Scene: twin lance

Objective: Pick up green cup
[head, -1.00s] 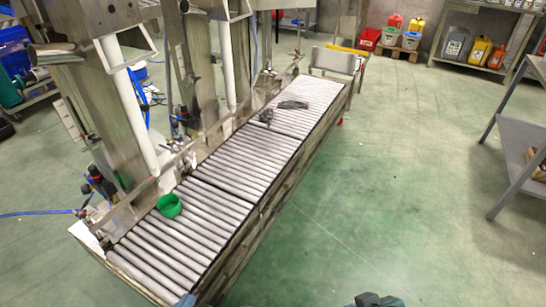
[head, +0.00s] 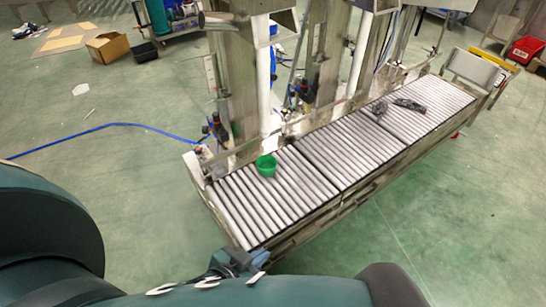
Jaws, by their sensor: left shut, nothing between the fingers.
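The green cup (head: 266,165) stands on the near left part of the roller conveyor (head: 330,150), close to its back edge and beside a metal post. My left gripper (head: 238,260) shows small at the bottom, by the near front corner of the conveyor. It is shut and empty, apart from the cup and well in front of it. My teal arm covers part of the gripper. My right gripper is not in view.
Metal posts and a guide rail line the conveyor's back side. Dark items (head: 409,105) lie farther along the rollers. The rollers around the cup are mostly clear.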

